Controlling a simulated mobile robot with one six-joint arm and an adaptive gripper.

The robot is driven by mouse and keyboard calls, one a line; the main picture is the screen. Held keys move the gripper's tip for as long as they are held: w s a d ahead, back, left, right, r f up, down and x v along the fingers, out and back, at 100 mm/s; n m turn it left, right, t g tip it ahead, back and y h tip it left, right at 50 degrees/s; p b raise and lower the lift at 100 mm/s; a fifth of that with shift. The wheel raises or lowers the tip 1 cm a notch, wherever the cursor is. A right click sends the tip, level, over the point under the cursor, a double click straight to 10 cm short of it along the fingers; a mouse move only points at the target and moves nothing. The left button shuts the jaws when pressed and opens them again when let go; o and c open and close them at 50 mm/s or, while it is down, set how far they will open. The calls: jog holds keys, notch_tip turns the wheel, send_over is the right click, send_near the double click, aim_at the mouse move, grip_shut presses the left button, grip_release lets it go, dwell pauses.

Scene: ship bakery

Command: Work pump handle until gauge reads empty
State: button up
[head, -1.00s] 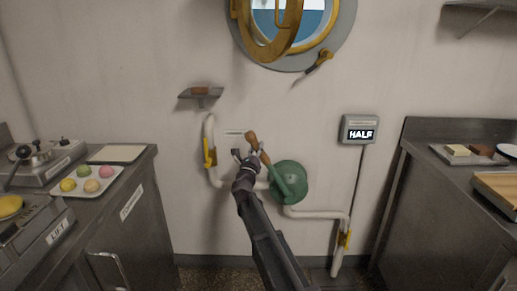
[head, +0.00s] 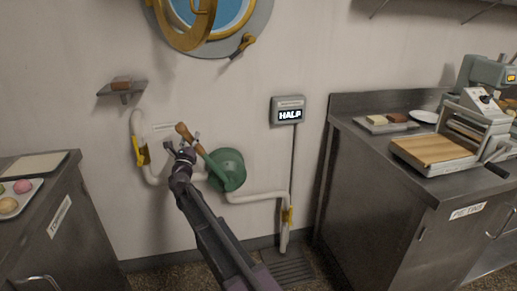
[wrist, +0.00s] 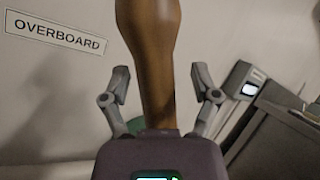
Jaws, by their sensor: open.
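The green pump (head: 227,170) is on the wall, with a green lever that ends in a brown wooden pump handle (head: 186,133) pointing up and to the left. The gauge (head: 288,111) on the wall reads HALF. My gripper (head: 183,147) is at the handle, its fingers apart. In the wrist view the wooden handle (wrist: 150,60) stands upright between the two open fingers, with a gap on each side. Part of the green pump is hidden behind my gripper there.
White pipes with yellow valve levers (head: 142,156) run along the wall. A steel counter (head: 75,215) stands at left and another (head: 400,200) at right, with a press (head: 465,130) on it. An OVERBOARD sign (wrist: 55,33) is on the wall. A small shelf (head: 122,89) is above the pump.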

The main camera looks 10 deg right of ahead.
jog(key=shift+d+r+m, duration=0.3)
jog(key=shift+d+r, duration=0.05)
jog(key=shift+d, duration=0.05)
jog(key=w+d+m+g+h+p, duration=0.25)
jog(key=d+m+g+p, duration=0.75)
jog(key=d, duration=1.7)
jog(key=s+a+m+t+b, duration=0.1)
jog(key=s+a+m+t, duration=0.15)
jog(key=s, duration=0.35)
jog(key=s+a+m+t+b, duration=0.1)
jog(key=s+a, duration=0.3)
jog(key=s, duration=0.3)
jog(key=s+d+f+m+g+h+p, duration=0.1)
jog(key=s+d+m+g+h+p, duration=0.1)
jog(key=d+m, duration=0.3)
jog(key=shift+s+m+g+p, duration=0.45)
jog(key=shift+s+g+p, duration=0.1)
jog(key=shift+g, duration=0.1)
jog(key=shift+d, duration=0.1)
jog(key=shift+w, duration=0.1)
